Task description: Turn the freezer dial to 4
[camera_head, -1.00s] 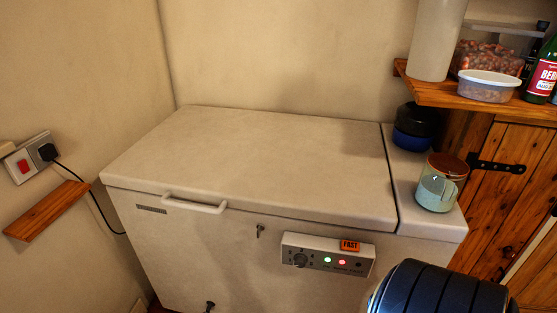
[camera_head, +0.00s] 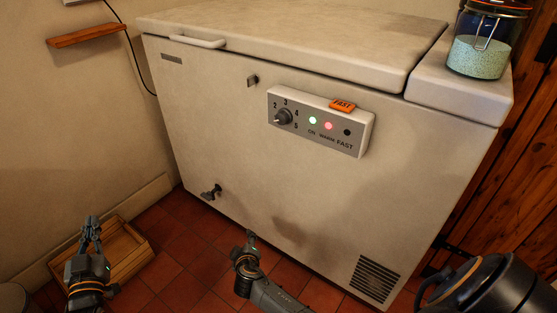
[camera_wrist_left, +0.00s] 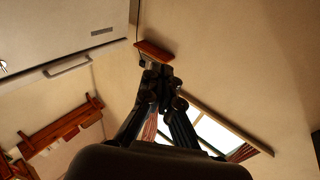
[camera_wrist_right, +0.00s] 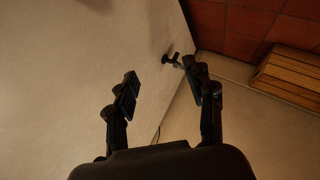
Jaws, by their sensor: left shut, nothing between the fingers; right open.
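The freezer dial (camera_head: 283,116) is a dark round knob on the grey control panel of the white chest freezer (camera_head: 300,185). The numbers 2, 3, 4 and 5 show around it; which one it points to is too small to tell. My left gripper (camera_head: 92,222) is shut and empty at the lower left, away from the freezer; its closed fingers also show in the left wrist view (camera_wrist_left: 156,72). My right gripper (camera_head: 250,238) is low in front of the freezer, below the dial. The right wrist view shows its fingers (camera_wrist_right: 162,82) apart with nothing between them.
A drain tap (camera_head: 211,192) sticks out low on the freezer. A wooden crate (camera_head: 130,250) lies on the tiles. A glass jar (camera_head: 480,55) stands on top.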

